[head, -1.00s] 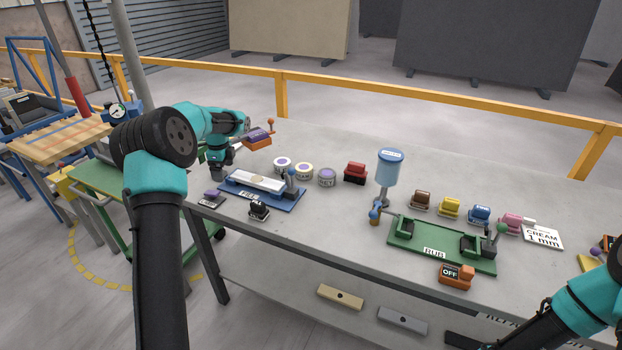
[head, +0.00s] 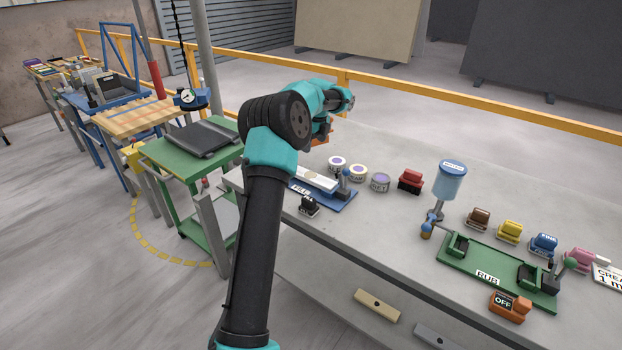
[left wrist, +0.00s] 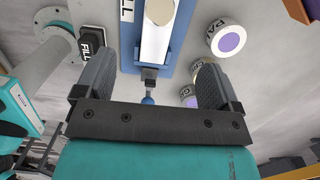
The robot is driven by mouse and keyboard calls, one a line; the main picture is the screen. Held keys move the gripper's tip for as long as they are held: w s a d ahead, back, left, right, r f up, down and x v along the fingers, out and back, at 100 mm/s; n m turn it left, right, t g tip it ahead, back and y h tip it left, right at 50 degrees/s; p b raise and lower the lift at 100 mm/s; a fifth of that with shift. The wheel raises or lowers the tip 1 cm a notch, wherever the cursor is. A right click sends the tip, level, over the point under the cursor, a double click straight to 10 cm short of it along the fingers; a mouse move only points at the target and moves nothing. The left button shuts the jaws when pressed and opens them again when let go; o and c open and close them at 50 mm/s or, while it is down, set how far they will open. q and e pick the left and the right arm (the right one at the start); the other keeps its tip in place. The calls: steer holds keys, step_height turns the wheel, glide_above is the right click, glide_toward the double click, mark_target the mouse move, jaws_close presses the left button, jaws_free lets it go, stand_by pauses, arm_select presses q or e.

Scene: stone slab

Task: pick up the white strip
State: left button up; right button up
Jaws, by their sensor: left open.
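The white strip (head: 322,181) lies in a blue fixture (head: 338,199) marked FILL, near the left end of the bench, partly hidden behind my left arm. In the left wrist view the strip (left wrist: 156,45) runs up out of the picture, with a beige round spot on it, in its blue fixture (left wrist: 182,38). My left gripper (left wrist: 153,78) is open and empty, its fingers spread to either side of the fixture's near end in that view. In the head view its fingers are hidden behind my arm. My right gripper is not in view.
A black FILL block (head: 308,207) sits in front of the fixture. Round tins (head: 358,172) and a red block (head: 411,181) stand behind and right. A blue dispenser (head: 452,180) and green RUB fixture (head: 475,263) are farther right.

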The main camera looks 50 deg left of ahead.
arm_select(q)
glide_above(310, 175)
steer(key=f, duration=0.9)
steer(key=shift+d+f, duration=0.35)
steer(key=shift+a+f, duration=0.15)
steer(key=shift+f, duration=1.15)
steer(key=shift+a+f, duration=0.1)
steer(key=shift+f, duration=1.15)
steer(key=shift+c, duration=0.4)
steer(key=c, duration=1.2)
